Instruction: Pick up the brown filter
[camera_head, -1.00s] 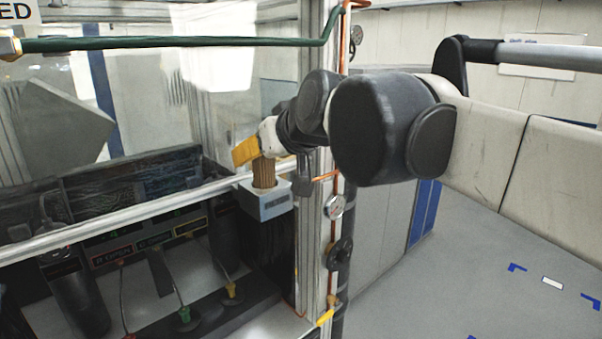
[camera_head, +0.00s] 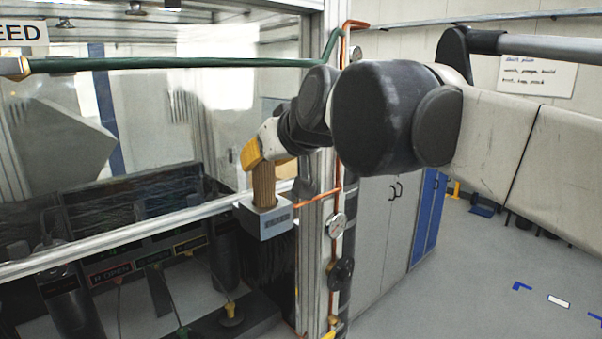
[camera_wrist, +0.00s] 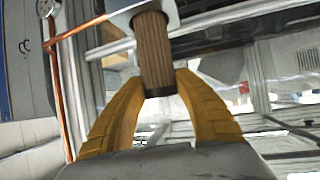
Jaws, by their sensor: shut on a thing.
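The brown filter (camera_head: 264,185) is a ribbed brown cylinder. Its lower end is at a grey box-shaped holder (camera_head: 262,222) on the frame post. In the wrist view the filter (camera_wrist: 154,50) stands between the two yellow fingers, with a dark band at its near end. My gripper (camera_head: 252,156) is shut on the filter's upper end from above. In the wrist view the gripper (camera_wrist: 156,98) has a finger on each side of the filter. Whether the filter's lower end is still inside the holder is hard to tell.
A metal frame post with a copper pipe (camera_head: 338,180) and gauge (camera_head: 337,224) stands right beside the holder. A green pipe (camera_head: 180,63) crosses above. A silver rail (camera_head: 120,238) runs left of the holder. Open floor (camera_head: 470,270) lies to the right.

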